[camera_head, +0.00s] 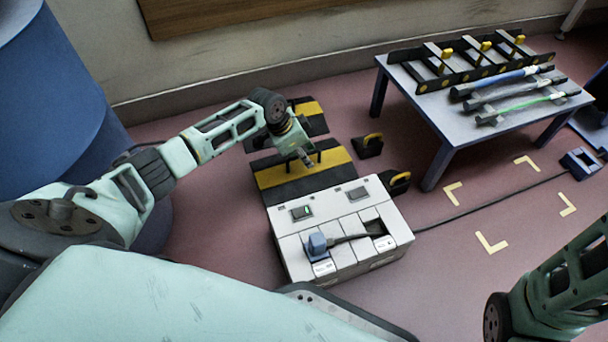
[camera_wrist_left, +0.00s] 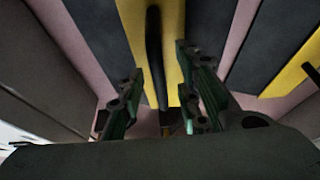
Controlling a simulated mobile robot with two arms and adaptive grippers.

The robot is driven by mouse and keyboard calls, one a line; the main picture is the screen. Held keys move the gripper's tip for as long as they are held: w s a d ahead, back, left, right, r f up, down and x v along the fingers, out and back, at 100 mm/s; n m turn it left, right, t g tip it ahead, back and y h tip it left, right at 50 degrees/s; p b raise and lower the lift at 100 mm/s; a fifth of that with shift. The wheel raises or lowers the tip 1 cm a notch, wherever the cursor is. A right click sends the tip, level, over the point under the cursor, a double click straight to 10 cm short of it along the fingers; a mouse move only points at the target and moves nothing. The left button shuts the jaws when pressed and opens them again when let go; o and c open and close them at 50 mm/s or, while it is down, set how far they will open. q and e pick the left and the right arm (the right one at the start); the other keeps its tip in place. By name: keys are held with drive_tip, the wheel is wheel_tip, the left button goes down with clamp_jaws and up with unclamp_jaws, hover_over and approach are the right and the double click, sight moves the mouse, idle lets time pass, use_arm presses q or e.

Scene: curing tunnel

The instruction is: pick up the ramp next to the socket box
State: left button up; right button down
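The ramp (camera_head: 272,178) is a black plate with a yellow stripe, flat on the floor against the far side of the white socket box (camera_head: 290,255). It fills the middle of the left wrist view (camera_wrist_left: 133,22), with its black bar handle (camera_wrist_left: 154,50) standing up. My left gripper (camera_head: 307,160) is directly over the ramp at the handle. In the left wrist view the fingers of my left gripper (camera_wrist_left: 158,68) are apart, one on each side of the handle; I cannot tell whether either touches it. My right arm shows at the lower right, its gripper out of frame.
A second black and yellow ramp (camera_head: 309,108) lies behind. Two small black blocks with yellow handles (camera_head: 367,146) stand right of the ramp. A grey table (camera_head: 428,108) holds a rack and tubes. A cable crosses the floor from the socket box to a blue device (camera_head: 580,162).

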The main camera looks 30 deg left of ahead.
use_arm(q)
drive_tip(key=shift+r, duration=0.1)
clamp_jaws()
idle(0.6)
drive_tip(key=shift+w+r, duration=0.15)
